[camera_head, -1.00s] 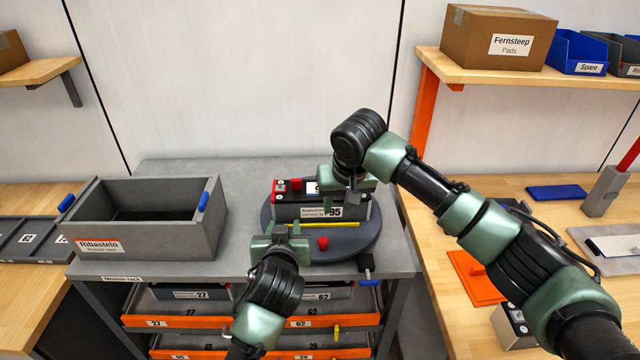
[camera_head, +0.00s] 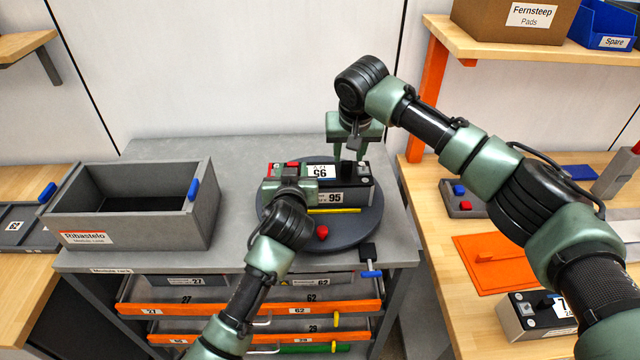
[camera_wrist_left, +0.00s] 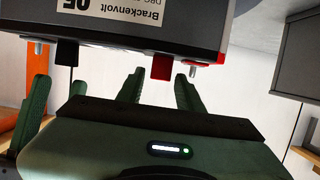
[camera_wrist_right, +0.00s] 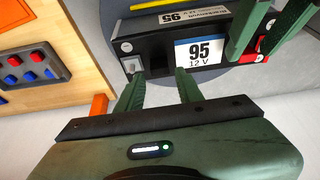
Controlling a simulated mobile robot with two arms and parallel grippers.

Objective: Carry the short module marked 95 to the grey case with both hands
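The short module marked 95 (camera_head: 349,191) is a black and grey block on a dark round turntable (camera_head: 345,237). Its white label (camera_wrist_right: 201,53) shows in the right wrist view, and its side (camera_wrist_left: 135,28) fills the top of the left wrist view. My left gripper (camera_head: 291,178) is over the module's left part, fingers apart. My right gripper (camera_head: 350,157) is over its far right part, fingers apart and pointing down. I see neither gripper shut on the module; exact contact is unclear. The grey case (camera_head: 150,228), labelled Ribastelo, stands open and apparently empty on the left of the bench.
A red knob (camera_head: 322,232) and a yellow strip (camera_head: 336,211) are on the turntable. Orange-fronted drawers (camera_head: 345,308) are below. Grey bench top (camera_head: 235,170) between case and turntable is clear. Another module (camera_head: 535,318) and an orange plate (camera_head: 490,262) lie on the right wooden bench.

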